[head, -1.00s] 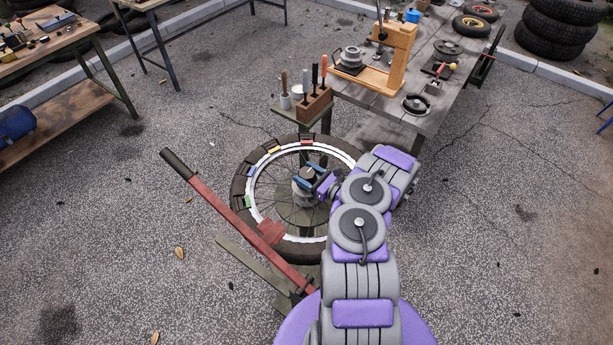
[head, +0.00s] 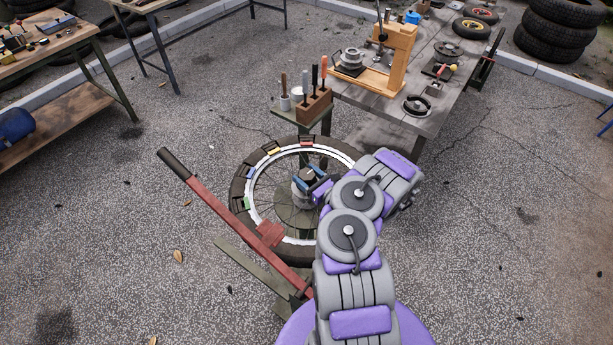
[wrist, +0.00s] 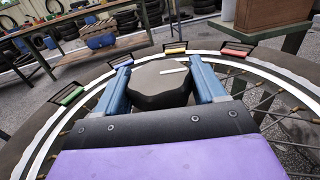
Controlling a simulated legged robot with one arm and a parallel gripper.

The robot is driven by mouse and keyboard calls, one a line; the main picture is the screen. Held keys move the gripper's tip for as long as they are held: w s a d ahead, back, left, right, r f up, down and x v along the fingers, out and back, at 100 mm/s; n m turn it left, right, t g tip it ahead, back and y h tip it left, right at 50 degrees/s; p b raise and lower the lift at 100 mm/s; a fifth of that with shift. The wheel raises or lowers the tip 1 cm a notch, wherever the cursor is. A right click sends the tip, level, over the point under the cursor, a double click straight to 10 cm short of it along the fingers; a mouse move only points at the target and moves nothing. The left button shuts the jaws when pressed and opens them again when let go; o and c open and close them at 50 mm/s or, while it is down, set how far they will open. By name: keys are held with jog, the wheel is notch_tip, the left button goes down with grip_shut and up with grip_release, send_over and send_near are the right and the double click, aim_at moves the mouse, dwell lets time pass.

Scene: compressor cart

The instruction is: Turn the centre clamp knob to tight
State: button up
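The centre clamp knob (wrist: 160,88) is a dark, many-sided knob with a white line on top, at the hub of the spoked wheel (head: 243,179). The line lies almost crosswise in the wrist view, at the knob's far right. My gripper (wrist: 163,85) has one blue finger on each side of the knob, with no clear gap at either side. In the head view my gripper (head: 308,178) is over the hub and mostly covers the knob. Green (wrist: 70,95), blue (wrist: 122,63), yellow (wrist: 175,49) and red (wrist: 236,51) marked clips sit along the rim.
A red lever with a black grip (head: 215,207) slants across the wheel's left side. A small stand with a wooden tool block (head: 315,106) is behind the wheel. A grey workbench (head: 440,112) stands at the back right. Open pavement lies left and right.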

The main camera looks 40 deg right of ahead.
jog(key=o, duration=0.4)
jog(key=shift+d, duration=0.1)
jog(key=shift+c, duration=0.2)
jog(key=s+p, duration=0.1)
jog(key=s, duration=0.4)
jog(key=s+d+p, duration=0.1)
jog(key=s+p, duration=0.1)
jog(key=s, duration=0.4)
jog(key=s+d+p, duration=0.1)
jog(key=s+p, duration=0.1)
jog(key=s, duration=0.4)
jog(key=shift+s+d+f, duration=0.1)
jog(key=shift+d, duration=0.15)
